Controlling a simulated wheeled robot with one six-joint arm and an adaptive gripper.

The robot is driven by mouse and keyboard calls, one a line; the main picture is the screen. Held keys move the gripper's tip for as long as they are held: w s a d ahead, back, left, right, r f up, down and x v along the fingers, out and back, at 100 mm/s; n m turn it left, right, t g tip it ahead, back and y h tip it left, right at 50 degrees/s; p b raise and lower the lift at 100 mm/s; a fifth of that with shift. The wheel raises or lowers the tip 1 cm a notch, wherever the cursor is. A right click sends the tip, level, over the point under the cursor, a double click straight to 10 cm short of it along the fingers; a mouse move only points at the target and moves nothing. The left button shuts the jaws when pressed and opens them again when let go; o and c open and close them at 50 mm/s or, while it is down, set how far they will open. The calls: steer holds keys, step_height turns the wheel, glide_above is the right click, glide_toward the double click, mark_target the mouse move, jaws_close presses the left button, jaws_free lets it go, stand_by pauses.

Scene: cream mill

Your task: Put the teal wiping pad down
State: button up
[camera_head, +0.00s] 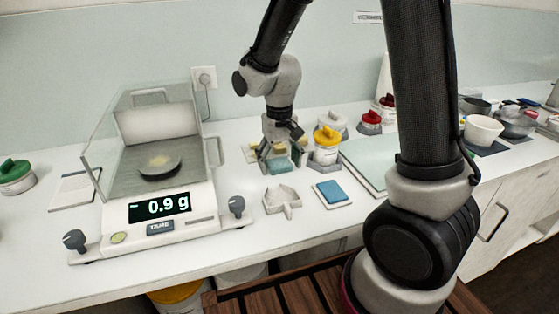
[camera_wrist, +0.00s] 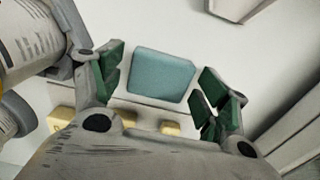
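The teal wiping pad (camera_wrist: 161,75) lies flat on a pale holder (camera_wrist: 150,104) in the wrist view. My gripper (camera_wrist: 160,84) is open around it, with a dark green finger pad on each side. A narrow gap shows between the wiping pad and each finger. In the head view my gripper (camera_head: 279,156) is low over the counter, and the teal pad (camera_head: 280,164) shows between its fingers. The gripper partly hides the holder there.
A yellow-lidded jar (camera_head: 327,148) stands close to the right of my gripper. A blue pad (camera_head: 331,191) on a white plate and a pale bracket-shaped piece (camera_head: 283,203) lie in front. The glass-sided balance (camera_head: 158,205), reading -0.9 g, stands left. The front counter edge is mostly clear.

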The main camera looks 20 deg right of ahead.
mark_target(280, 163)
step_height(280, 163, up, 12)
steer(key=s+d+r+t, duration=0.2)
steer(key=s+d+r, duration=0.1)
steer(key=s+d, duration=0.4)
steer(key=s+d+r+t, duration=0.2)
steer(key=s+d+r, duration=0.2)
steer(key=s+d, duration=0.4)
steer(key=s, duration=0.4)
stand_by(0.9)
